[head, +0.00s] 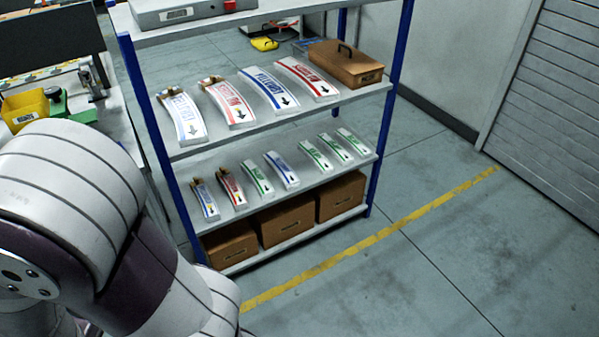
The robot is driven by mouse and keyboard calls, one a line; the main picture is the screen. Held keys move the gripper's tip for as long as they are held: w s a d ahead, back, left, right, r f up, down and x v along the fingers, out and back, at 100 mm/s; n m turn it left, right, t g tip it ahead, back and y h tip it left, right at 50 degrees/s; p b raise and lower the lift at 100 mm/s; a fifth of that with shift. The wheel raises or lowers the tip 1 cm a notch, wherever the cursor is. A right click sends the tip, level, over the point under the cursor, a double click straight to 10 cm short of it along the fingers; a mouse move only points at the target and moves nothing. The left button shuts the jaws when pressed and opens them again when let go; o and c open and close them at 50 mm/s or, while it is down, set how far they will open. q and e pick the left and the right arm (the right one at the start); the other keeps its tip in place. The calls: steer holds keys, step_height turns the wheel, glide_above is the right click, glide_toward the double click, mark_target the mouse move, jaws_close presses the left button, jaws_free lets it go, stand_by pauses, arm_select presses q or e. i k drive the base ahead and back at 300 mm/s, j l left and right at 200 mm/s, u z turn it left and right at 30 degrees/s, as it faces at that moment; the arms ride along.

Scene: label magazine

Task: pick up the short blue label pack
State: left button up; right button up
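Short label packs lie in a row on the middle shelf of the rack. One with blue print (282,169) lies mid-row between green ones, flat and curved toward the front edge. Another with blue markings (205,200) lies at the left end of the row, with a brown far end. A red one (231,188) and several green ones (257,179) share the shelf. Larger packs with blue print (265,90) and red print (307,78) lie on the shelf above. Neither gripper is in view; only my arm links show at lower left.
A blue-post rack (381,110) holds the shelves. A brown case (345,65) stands at the upper shelf's right end, and brown boxes (287,221) fill the bottom. A workbench with a yellow bin (27,108) is at left. The floor (420,235) in front and right is clear.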

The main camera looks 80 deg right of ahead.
mark_target(277, 163)
steer(key=z, duration=2.7)
